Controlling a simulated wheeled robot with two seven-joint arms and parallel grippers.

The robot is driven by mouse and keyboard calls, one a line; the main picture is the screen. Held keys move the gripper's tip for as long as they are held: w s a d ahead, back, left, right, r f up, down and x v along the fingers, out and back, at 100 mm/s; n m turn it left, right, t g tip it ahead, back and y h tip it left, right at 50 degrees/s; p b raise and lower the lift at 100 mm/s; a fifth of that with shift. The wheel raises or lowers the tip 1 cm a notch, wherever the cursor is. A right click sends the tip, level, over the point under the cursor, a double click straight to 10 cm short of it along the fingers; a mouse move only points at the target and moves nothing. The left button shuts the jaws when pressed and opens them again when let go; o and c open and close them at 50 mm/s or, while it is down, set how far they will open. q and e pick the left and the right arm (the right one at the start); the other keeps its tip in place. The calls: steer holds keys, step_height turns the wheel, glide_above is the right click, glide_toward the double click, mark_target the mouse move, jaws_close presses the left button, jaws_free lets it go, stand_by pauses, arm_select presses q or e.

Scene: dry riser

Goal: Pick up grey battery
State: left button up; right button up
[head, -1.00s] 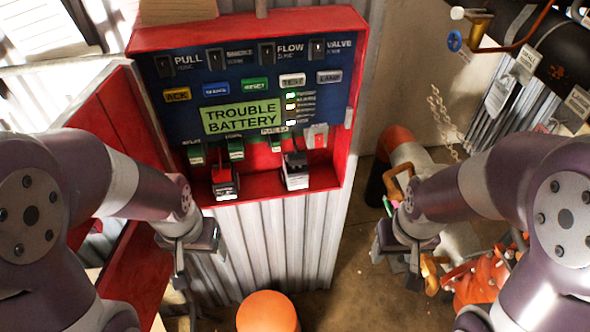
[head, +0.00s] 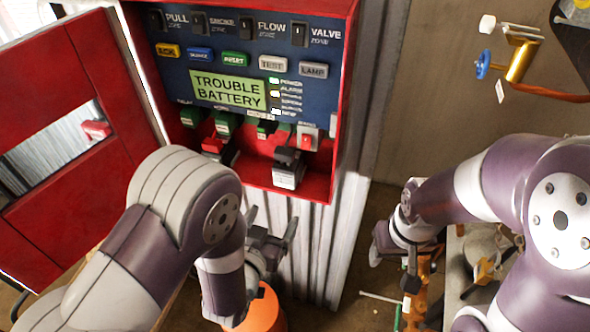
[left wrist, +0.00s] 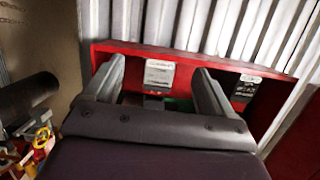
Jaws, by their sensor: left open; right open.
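The grey battery (head: 288,176) stands upright on the bottom ledge of the red panel box (head: 340,110), with a dark top and a pale label. In the left wrist view the grey battery (left wrist: 160,76) appears between my fingers, beyond their tips or level with them; I cannot tell which. My left gripper (head: 270,222) is open, just below and in front of the box; it also shows in the left wrist view (left wrist: 158,70). My right gripper (head: 392,268) is open and empty, low on the right, away from the box.
A darker battery (left wrist: 243,91) stands beside the grey one, mostly hidden by my left arm in the head view. A red door (head: 100,180) hangs open at left. An orange object (head: 265,312) is below. Brass valve fittings (head: 520,60) are at upper right.

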mark_target(282, 172)
arm_select(q)
steer(key=w+r+t, duration=0.2)
steer(key=w+r, duration=0.1)
steer(key=w+a+r+p, duration=0.1)
steer(key=r, duration=0.1)
steer(key=shift+w+r+t+h, duration=0.15)
steer(key=shift+t+h, duration=0.15)
steer(key=shift+t, duration=0.1)
steer(key=w+d, duration=0.1)
steer(key=w, duration=0.1)
steer(key=w+d, duration=0.1)
steer(key=w, duration=0.1)
steer(key=shift+d+p, duration=0.3)
steer(key=shift+d, duration=0.1)
steer(key=p+x, duration=0.1)
steer(key=x, duration=0.3)
steer(key=shift+w+d+p, duration=0.15)
steer(key=shift+w+p, duration=0.15)
steer(key=shift+w+d+f, duration=0.1)
steer(key=shift+d+f, duration=0.05)
steer(key=shift+f, duration=0.1)
steer(key=c, duration=0.8)
steer(key=shift+r, duration=0.1)
jaws_close()
arm_select(e)
steer(key=r, duration=0.1)
steer(key=a+r, duration=0.1)
steer(key=r, duration=0.1)
steer(key=shift+w+a+r, duration=0.1)
steer(key=shift+r, duration=0.1)
